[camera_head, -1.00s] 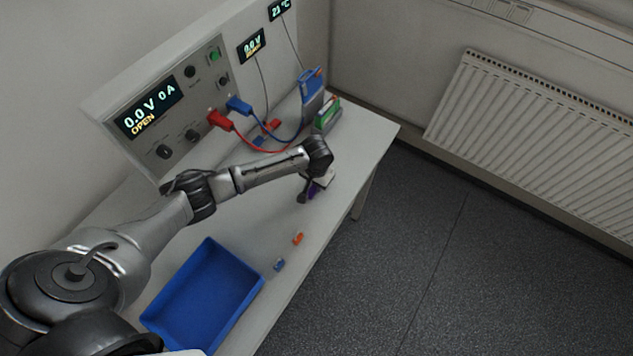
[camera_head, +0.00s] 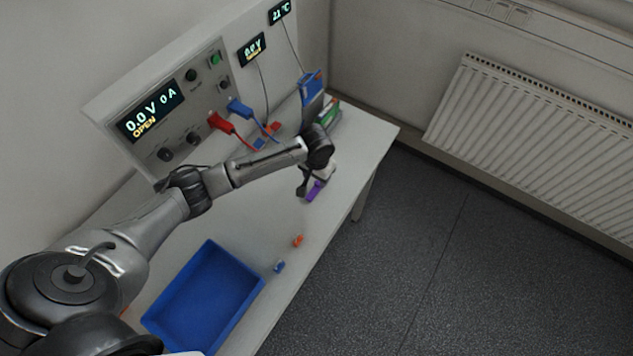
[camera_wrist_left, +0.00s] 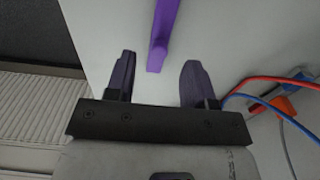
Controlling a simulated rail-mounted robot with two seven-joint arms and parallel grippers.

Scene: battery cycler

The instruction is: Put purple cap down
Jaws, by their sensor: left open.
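The purple cap (camera_head: 315,190) lies on the white table near its right edge in the head view. In the left wrist view the purple cap (camera_wrist_left: 161,36) is a long purple piece on the white surface, ahead of the fingertips and between their lines. My left gripper (camera_wrist_left: 158,75) is open, with empty space between its two dark fingers, and it does not touch the cap in that view. In the head view the left gripper (camera_head: 304,184) is beside the cap and partly hidden by my wrist. My right gripper is not in view.
A blue tray (camera_head: 243,306) stands at the table's near end. A small orange cap (camera_head: 298,241) and a small blue cap (camera_head: 279,266) lie beside it. The cycler panel (camera_head: 178,112), a blue battery (camera_head: 312,88), a green item (camera_head: 333,113) and red and blue leads are behind my arm.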

